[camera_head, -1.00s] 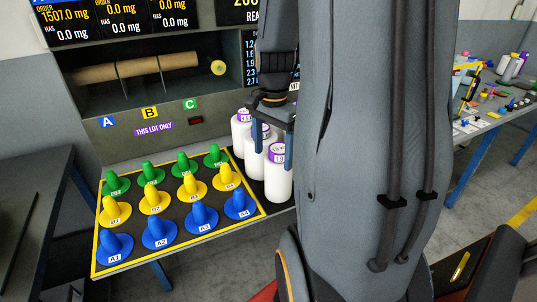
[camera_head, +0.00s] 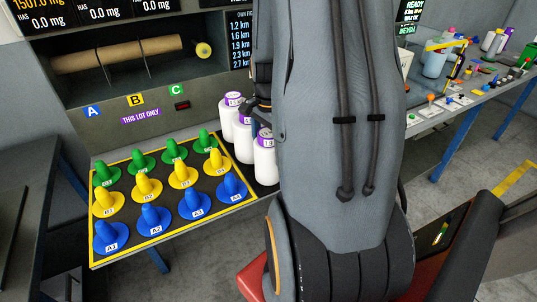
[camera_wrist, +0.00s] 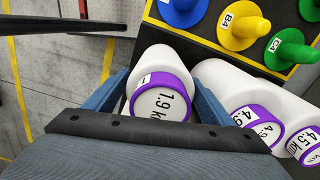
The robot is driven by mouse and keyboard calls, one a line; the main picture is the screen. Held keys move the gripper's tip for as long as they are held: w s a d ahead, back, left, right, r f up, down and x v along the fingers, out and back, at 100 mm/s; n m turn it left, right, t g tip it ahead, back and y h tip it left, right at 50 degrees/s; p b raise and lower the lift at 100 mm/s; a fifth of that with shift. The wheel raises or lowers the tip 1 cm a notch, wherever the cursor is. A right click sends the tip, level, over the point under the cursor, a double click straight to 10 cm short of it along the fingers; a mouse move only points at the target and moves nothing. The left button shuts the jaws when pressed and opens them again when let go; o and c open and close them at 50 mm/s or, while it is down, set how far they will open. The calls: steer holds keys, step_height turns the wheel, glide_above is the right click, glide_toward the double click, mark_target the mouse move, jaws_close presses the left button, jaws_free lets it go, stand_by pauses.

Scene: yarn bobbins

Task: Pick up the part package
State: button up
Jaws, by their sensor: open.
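A white package (camera_wrist: 161,100) with a purple band, its label reading about 1.9 km, stands between my gripper's blue fingers in the wrist view. My gripper (camera_wrist: 158,92) is open, one finger on each side of it. I cannot tell whether either finger touches it. Two more white packages with purple bands, marked 4.9 (camera_wrist: 246,112) and 4.5 km (camera_wrist: 306,143), are just to the right of the right finger. In the head view the packages stand in a row, the front one (camera_head: 265,162) beside my arm. The fingers are mostly hidden by my arm there.
A yellow-edged board (camera_head: 150,253) with rows of blue, yellow and green cones lies left of the packages. Behind it is a grey cabinet with a brown roll (camera_head: 118,54). A cluttered bench (camera_head: 470,115) stands at the right. Floor shows left in the wrist view.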

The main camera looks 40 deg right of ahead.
mark_target(268, 132)
steer(key=shift+f, duration=0.15)
steer(key=c, duration=1)
step_height(268, 132, up, 9)
steer(key=shift+r+b, duration=0.1)
steer(key=shift+b, duration=0.9)
steer(key=shift+r, duration=0.45)
steer(key=shift+a, duration=0.1)
